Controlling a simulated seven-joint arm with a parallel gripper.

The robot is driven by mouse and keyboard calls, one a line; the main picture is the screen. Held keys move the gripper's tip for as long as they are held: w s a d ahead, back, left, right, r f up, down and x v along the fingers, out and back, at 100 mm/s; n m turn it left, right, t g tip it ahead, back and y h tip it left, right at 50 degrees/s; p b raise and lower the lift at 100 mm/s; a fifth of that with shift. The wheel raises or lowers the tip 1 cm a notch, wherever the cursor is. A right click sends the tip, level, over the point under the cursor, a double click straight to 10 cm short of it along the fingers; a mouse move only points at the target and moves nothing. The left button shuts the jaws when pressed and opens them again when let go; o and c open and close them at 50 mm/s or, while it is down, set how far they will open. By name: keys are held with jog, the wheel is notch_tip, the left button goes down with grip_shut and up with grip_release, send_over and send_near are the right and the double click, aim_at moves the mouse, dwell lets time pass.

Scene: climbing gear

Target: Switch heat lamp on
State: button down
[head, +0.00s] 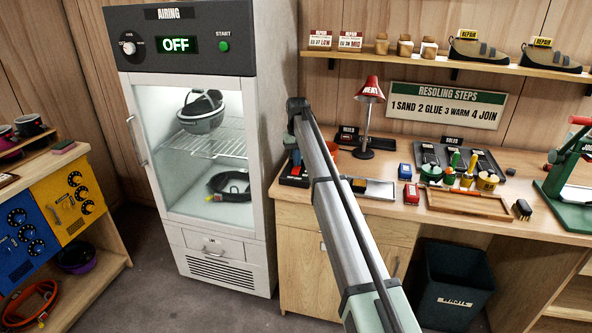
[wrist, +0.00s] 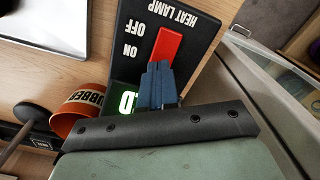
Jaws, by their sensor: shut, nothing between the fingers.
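The heat lamp switch box (wrist: 190,22) is black, labelled HEAT LAMP, with OFF and ON marks beside a red rocker (wrist: 170,45). A green lit display below it is partly covered. My gripper (wrist: 157,70) is shut and empty, its blue fingertips at the ON end of the rocker; I cannot tell whether they touch it. The red-shaded heat lamp (head: 370,90) stands upright on the bench, with no clear glow visible.
An orange RUBBER container (wrist: 78,118) is near my gripper in the wrist view. The white airing cabinet (head: 262,150), reading OFF, stands just left of the bench.

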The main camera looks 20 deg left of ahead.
jog(key=shift+f, duration=0.6)
dwell(0.4)
jog(key=shift+r, duration=0.1)
jog(key=shift+r, duration=3.45)
